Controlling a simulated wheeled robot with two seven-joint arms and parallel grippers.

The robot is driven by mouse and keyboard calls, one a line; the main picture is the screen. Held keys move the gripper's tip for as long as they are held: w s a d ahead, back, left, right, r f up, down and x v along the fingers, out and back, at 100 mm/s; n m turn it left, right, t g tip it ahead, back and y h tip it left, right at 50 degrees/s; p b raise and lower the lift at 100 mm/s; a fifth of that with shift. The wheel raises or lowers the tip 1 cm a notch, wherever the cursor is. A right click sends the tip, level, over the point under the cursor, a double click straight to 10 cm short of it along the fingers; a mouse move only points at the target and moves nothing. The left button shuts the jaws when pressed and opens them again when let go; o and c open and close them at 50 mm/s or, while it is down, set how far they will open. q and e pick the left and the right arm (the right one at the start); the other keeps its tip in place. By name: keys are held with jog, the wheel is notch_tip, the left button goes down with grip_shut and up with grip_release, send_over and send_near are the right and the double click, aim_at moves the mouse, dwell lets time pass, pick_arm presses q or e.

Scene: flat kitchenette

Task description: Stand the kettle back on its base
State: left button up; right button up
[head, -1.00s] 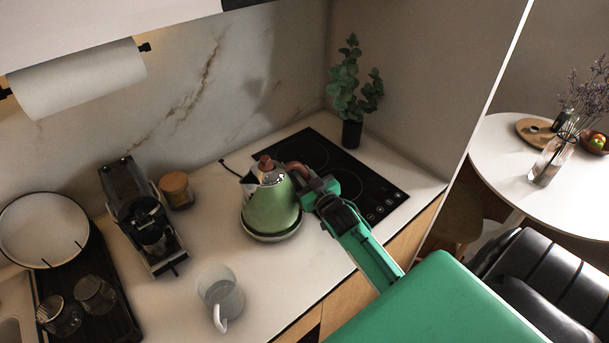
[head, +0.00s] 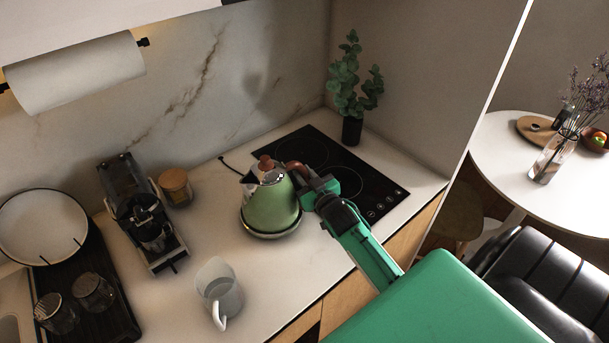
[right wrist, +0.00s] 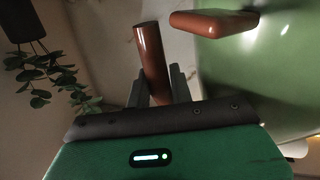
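The green kettle (head: 271,209) with a brown lid knob and brown handle is upright on its round base (head: 273,234) on the counter. No clear gap shows between kettle and base. My right gripper (head: 310,186) is at the kettle's handle, on its right side. In the right wrist view, its dark fingers (right wrist: 159,88) are shut on the brown handle (right wrist: 150,55), one finger on each side. The kettle's green body (right wrist: 265,75) fills the right of that view. My left gripper is not in view.
A black hob (head: 345,175) lies behind and right of the kettle, with a potted plant (head: 352,100) at its back. A coffee machine (head: 146,215) and a lidded jar (head: 175,187) stand to the left.

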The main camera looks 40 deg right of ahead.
jog(key=shift+o, duration=0.4)
jog(key=shift+f, duration=0.15)
jog(key=shift+s+a+p, duration=0.15)
jog(key=shift+s+p, duration=0.4)
jog(key=shift+s, duration=0.8)
jog(key=shift+s+a+p, duration=0.15)
jog(key=shift+s+p, duration=0.4)
jog(key=shift+s, duration=0.75)
jog(key=s, duration=0.2)
jog(key=s+p, duration=0.1)
jog(key=s, duration=0.2)
jog(key=shift+s+a+p, duration=0.3)
jog(key=shift+s+p, duration=0.05)
jog(key=shift+s, duration=0.05)
